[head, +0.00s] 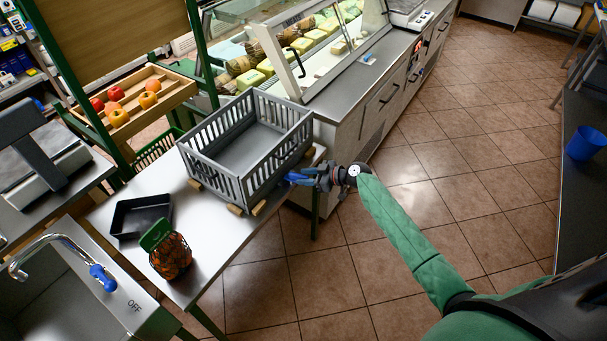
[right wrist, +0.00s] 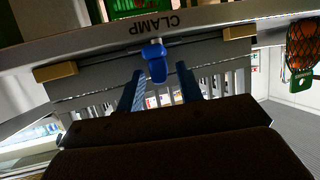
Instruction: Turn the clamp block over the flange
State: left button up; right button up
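The blue clamp block (right wrist: 155,62) sits at the table edge below the upside-down word CLAMP in the right wrist view. It is beside the wall of the grey slatted crate (head: 241,182). My right gripper (head: 292,178) is at the crate's right side in the head view. In the right wrist view its two blue fingers (right wrist: 160,72) are apart, with the clamp block between and slightly beyond their tips; I cannot tell whether they touch it. In the head view the block cannot be told from the blue fingers. I cannot make out the flange clearly. My left gripper is not in view.
The crate stands on wooden blocks (head: 236,209) on the steel table (head: 224,248). A black tray (head: 141,216) and a netted bag of orange items (head: 171,258) stand nearby. A sink with tap (head: 67,238) is at lower left.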

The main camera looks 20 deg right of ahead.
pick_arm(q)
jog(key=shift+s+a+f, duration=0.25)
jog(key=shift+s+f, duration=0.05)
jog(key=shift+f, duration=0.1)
pick_arm(e)
jog(key=shift+w+a+f, duration=0.25)
jog(key=shift+w+a, duration=0.1)
jog(key=shift+a, duration=0.15)
